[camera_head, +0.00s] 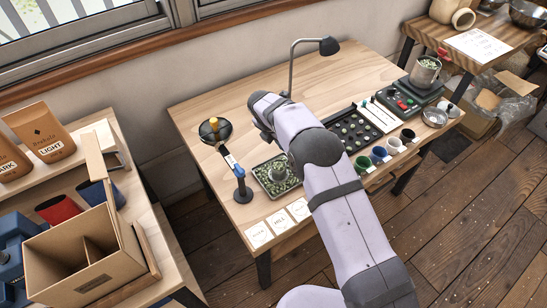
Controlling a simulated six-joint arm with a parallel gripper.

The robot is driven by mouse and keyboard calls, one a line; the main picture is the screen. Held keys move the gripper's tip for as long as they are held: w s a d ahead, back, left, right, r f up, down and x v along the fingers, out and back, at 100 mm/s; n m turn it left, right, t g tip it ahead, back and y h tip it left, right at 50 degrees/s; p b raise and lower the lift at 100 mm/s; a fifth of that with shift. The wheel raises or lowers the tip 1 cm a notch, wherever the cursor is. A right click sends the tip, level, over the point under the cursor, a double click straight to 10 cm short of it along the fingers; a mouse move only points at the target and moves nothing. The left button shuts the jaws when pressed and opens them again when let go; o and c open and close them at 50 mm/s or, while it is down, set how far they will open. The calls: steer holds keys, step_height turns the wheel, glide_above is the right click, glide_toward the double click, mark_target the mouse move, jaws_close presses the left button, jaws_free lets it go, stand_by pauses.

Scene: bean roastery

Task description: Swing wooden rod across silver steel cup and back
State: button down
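Left of the tray is a dark post with a blue top (239,182) on a round base. A pale, narrow piece (230,159) lies just behind the post; I cannot tell if it is the wooden rod. My gripper (265,132) is a small dark shape at the arm's end, above and behind the cup, apart from it. Its fingertips are not clear and I see nothing held.
A black pan (215,131) is at the back left and a lamp (328,46) stands behind. A dark pod tray (357,133), several small cups (379,154) and a steel bowl (434,117) are right of my arm. White cards (279,221) lie at the front edge.

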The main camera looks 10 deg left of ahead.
steer(key=shift+w+d, duration=0.35)
steer(key=shift+w, duration=0.05)
steer(key=shift+r, duration=0.1)
stand_by(0.3)
steer(key=s+a+r+b, duration=0.1)
steer(key=s+a+r, duration=0.3)
steer(key=r, duration=0.5)
steer(key=shift+s+a+r+b, duration=0.2)
steer(key=shift+s+a+b, duration=0.15)
steer(key=shift+s, duration=0.8)
